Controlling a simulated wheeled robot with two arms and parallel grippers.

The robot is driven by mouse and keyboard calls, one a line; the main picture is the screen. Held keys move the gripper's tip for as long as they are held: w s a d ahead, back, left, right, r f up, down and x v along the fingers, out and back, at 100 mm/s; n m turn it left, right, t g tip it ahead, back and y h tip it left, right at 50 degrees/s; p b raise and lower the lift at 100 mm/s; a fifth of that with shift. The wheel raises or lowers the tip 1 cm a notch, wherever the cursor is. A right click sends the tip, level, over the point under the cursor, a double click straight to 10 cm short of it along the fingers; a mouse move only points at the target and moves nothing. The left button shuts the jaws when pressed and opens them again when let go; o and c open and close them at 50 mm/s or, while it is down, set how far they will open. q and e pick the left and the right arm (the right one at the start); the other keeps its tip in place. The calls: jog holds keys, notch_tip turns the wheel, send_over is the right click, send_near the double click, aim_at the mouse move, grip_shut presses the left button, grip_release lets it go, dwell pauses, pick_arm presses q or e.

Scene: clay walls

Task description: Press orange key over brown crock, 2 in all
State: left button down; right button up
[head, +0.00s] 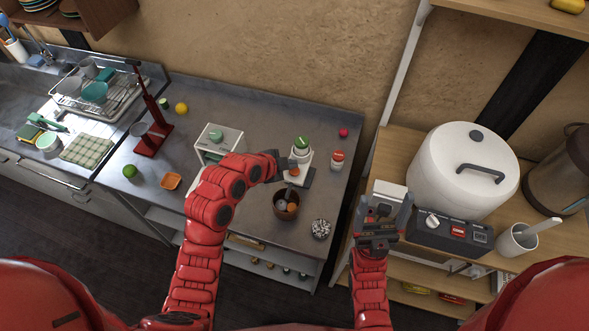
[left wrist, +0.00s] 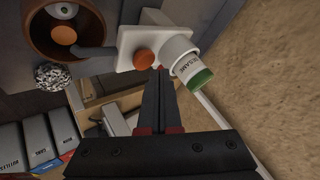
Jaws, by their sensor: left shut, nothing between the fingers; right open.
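A white dispenser (head: 303,158) with a green cap, its label reading "SESAME", stands on the steel counter. It also shows in the left wrist view (left wrist: 182,58), with its round orange key (left wrist: 144,59) and a grey spout towards the brown crock. The brown crock (head: 286,206) stands in front of it; in the left wrist view (left wrist: 101,33) a pale round thing and a small orange-brown one show inside. My left gripper (head: 284,166) is shut and empty, its tips close to the orange key; I cannot tell whether they touch. My right gripper (head: 378,222) is open, away to the right.
A speckled dark ball (head: 321,228) sits right of the crock. A red-labelled jar (head: 337,159) and a red ball (head: 343,132) are right of the dispenser. A white box-shaped device (head: 219,140) stands left. A large white cooker (head: 464,170) and black control panel (head: 450,235) are on the right-hand shelf.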

aim_at(291, 173)
dwell(0.7)
pick_arm(q)
jog(key=shift+f+b, duration=0.4)
jog(key=shift+b, duration=0.4)
jog(key=shift+f+b, duration=0.6)
jog(key=shift+b, duration=0.15)
dwell(0.4)
jog(key=shift+r, duration=0.95)
jog(key=shift+r, duration=0.15)
jog(key=shift+r+p, duration=0.4)
jog(key=shift+r, duration=2)
